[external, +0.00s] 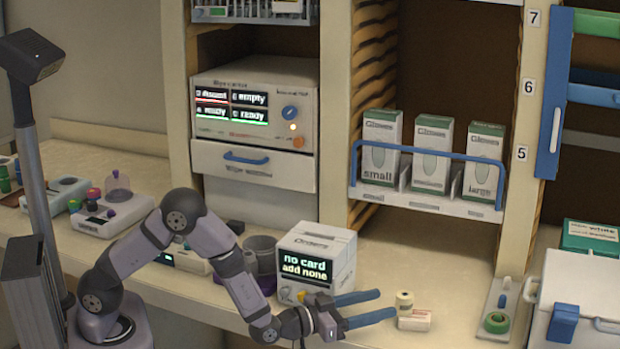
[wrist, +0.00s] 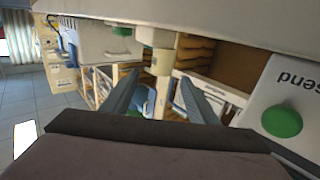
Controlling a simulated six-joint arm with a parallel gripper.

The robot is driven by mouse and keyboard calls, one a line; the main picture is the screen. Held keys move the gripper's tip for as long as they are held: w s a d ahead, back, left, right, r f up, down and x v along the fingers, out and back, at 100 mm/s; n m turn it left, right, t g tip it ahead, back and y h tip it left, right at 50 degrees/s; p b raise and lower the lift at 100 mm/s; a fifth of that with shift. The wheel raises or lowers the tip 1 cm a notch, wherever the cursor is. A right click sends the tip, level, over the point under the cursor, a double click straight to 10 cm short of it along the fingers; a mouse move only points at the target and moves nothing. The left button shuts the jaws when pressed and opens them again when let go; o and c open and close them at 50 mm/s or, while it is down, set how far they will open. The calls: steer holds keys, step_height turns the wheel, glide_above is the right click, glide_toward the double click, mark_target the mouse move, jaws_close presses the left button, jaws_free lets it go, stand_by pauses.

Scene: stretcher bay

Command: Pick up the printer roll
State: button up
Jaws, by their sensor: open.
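The printer roll appears to be the small cream cylinder (external: 404,302) on the counter, standing by a small white box with a red-marked label (external: 414,321). My gripper (external: 386,303) is open, with its two blue fingers pointing right toward the roll. The fingertips are close to the roll; the external view does not clearly show whether they touch it. Nothing is held.
A white unit reading "no card add none" (external: 315,255) stands just behind my gripper. A tray with a green tape ring (external: 496,321) and a white cooler box (external: 590,285) stand to the right. Glove boxes (external: 431,150) sit on the shelf above. In the wrist view a green button (wrist: 281,121) is at right.

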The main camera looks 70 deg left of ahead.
steer(key=shift+w+a+r+p, duration=0.1)
steer(key=shift+w+r+p, duration=0.05)
steer(key=shift+w+p, duration=0.3)
steer(key=shift+w+a+p, duration=0.1)
steer(key=shift+w+p, duration=0.55)
steer(key=shift+w, duration=1.5)
steer(key=c, duration=1.2)
steer(key=shift+c, duration=0.3)
step_height(320, 180, up, 18)
steer(key=b, duration=0.7)
glide_above(399, 300)
steer(key=w+d, duration=0.1)
steer(key=d, duration=0.1)
step_height(399, 300, down, 8)
steer(key=shift+w+d, duration=0.15)
steer(key=shift+w, duration=0.05)
